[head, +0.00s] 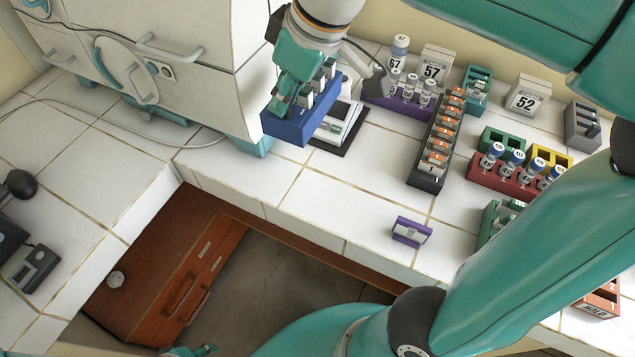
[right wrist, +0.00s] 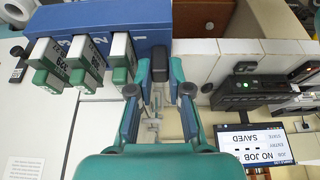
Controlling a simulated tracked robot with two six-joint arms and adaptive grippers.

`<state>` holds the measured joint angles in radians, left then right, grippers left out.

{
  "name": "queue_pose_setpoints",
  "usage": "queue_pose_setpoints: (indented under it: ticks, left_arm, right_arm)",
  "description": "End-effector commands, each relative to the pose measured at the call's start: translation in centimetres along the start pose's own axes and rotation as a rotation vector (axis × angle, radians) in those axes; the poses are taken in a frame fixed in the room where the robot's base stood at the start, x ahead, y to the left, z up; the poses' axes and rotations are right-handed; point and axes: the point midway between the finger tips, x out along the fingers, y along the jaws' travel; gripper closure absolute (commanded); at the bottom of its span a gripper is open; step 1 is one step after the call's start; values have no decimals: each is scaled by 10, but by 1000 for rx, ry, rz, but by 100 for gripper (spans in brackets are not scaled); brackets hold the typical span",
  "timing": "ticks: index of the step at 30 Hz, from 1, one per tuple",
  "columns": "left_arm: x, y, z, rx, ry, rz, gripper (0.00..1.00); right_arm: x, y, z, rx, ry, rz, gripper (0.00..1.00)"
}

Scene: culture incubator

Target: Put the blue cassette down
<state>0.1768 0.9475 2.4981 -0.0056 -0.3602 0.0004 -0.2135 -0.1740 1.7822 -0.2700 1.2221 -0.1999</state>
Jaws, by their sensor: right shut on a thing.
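The blue cassette (head: 286,128) is a long blue box with white and green pieces standing in it. It is near the incubator's right corner in the head view, overlapping a pale device on a black base. My right gripper (head: 285,98) is shut on it from above. In the right wrist view the cassette (right wrist: 115,18) lies across the top, and the gripper's fingers (right wrist: 160,85) close at its end. I cannot tell whether its underside touches the counter. A small teal part at the bottom edge of the head view may be my left gripper (head: 190,350); its jaws do not show.
The white incubator (head: 215,45) stands to the left. A purple rack (head: 385,105) and a dark rack with orange labels (head: 427,165) stand right. A small purple holder (head: 411,231) sits near the front edge. The tiled counter (head: 335,195) is clear between cassette and holder.

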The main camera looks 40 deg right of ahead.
Motion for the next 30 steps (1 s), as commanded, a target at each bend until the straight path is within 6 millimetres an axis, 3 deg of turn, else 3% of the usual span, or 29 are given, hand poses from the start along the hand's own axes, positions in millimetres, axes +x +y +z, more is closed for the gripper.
queue_pose_setpoints:
  ticks: [1, 8, 24, 30]
  left_arm:
    - [9, -3, 0, 0, -1, 0, 61]
    - [16, -6, 0, 0, 0, 0, 61]
    - [27, -10, 0, 0, 0, 0, 61]
    - [28, -10, 0, 0, 0, 0, 61]
  right_arm:
    - [8, 1, 5, 3, 2, 2, 100]
    - [27, 2, 14, 10, -2, 4, 100]
    - [144, 2, 63, 11, -3, 4, 100]
    - [158, 2, 68, 10, 0, 4, 100]
